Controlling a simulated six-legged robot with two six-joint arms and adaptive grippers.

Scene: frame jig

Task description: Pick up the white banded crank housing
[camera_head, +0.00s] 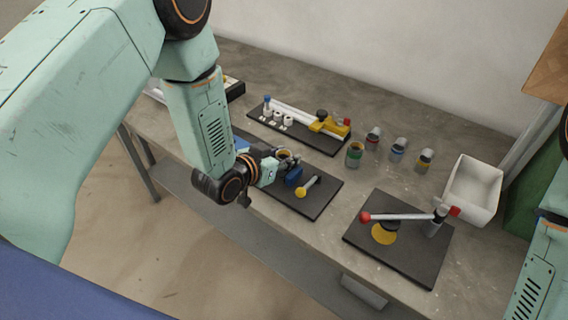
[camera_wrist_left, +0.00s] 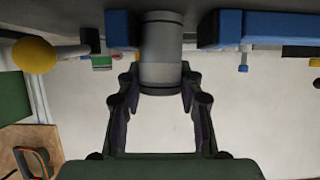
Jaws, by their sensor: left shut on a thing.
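My left gripper (camera_head: 284,165) reaches over the middle dark board and is shut on a grey cylindrical crank housing. In the left wrist view the gripper (camera_wrist_left: 160,88) has one finger on each side of this crank housing (camera_wrist_left: 162,48), which has thin dark rings and a paler band near the fingertips. In the head view only its round top (camera_head: 284,153), with a yellowish inside, shows past the fingers. I cannot tell whether it still touches the board. My right gripper is out of view.
A green-banded housing (camera_head: 355,154) and red-, blue- (camera_head: 398,148) and yellow-banded (camera_head: 424,160) ones stand at the back. A white bin (camera_head: 473,190) is at right. A board (camera_head: 410,262) holds a red-knobbed lever. A blue block (camera_head: 294,177) sits close by my left gripper.

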